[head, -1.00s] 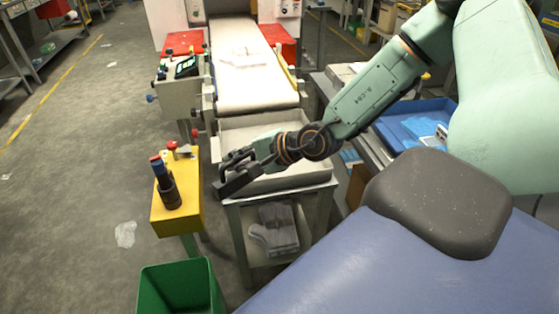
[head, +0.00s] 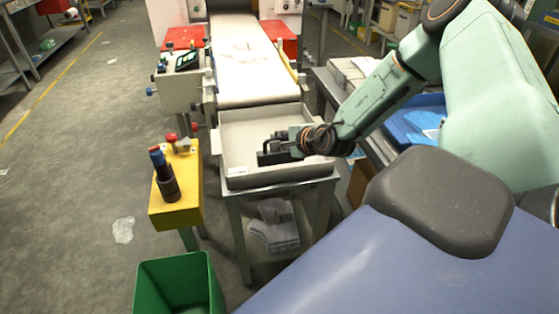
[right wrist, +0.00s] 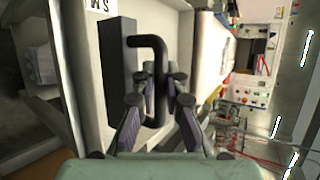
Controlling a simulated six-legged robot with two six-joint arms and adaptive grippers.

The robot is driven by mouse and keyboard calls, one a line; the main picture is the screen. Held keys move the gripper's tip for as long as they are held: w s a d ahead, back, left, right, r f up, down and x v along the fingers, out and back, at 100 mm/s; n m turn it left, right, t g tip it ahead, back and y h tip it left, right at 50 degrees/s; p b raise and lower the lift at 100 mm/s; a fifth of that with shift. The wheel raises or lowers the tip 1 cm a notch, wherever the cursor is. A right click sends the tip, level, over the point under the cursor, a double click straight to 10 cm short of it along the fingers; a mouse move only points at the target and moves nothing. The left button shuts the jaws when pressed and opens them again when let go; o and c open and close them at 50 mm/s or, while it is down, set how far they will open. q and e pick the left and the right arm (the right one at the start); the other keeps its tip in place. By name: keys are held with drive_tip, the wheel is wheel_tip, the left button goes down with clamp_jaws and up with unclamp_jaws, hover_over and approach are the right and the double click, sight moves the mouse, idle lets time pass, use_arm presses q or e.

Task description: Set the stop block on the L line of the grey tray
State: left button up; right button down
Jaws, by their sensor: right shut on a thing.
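The grey tray (head: 315,168) stands on a metal stand at the end of the conveyor. The stop block (head: 268,158) is a dark grey bar with a black handle; in the right wrist view the block (right wrist: 116,80) is upright in the picture, with its bent handle (right wrist: 160,47) beside it. My right gripper (head: 284,142) is shut on the handle and holds the block over or inside the tray; I cannot tell whether it touches the floor. A white label (right wrist: 98,5) with the letters S and M shows on the tray. I cannot make out the L line. My left gripper is out of view.
The white conveyor belt (head: 245,60) ends behind the tray. A yellow post (head: 183,212) with a dark cylinder stands left of it, and a green bin (head: 180,285) in front. A blue tray (head: 405,130) is on the right. Grey folded items lie on the shelf below.

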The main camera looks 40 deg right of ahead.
sight(282, 159)
drive_tip(key=shift+d+f+b, duration=0.25)
drive_tip(key=shift+f+b, duration=0.4)
drive_tip(key=shift+f, duration=0.55)
drive_tip(key=shift+a+f+b, duration=0.25)
drive_tip(key=shift+b, duration=0.1)
wheel_tip(282, 159, down, 3)
drive_tip(key=shift+d+r+b, duration=0.1)
drive_tip(key=shift+d+b, duration=0.05)
drive_tip(key=shift+b, duration=0.85)
drive_tip(key=shift+f, duration=0.3)
drive_tip(key=shift+r, duration=0.1)
drive_tip(key=c, duration=1.8)
unclamp_jaws()
drive_tip(key=shift+s+f, duration=0.1)
drive_tip(key=shift+f, duration=0.15)
drive_tip(key=shift+o, duration=0.6)
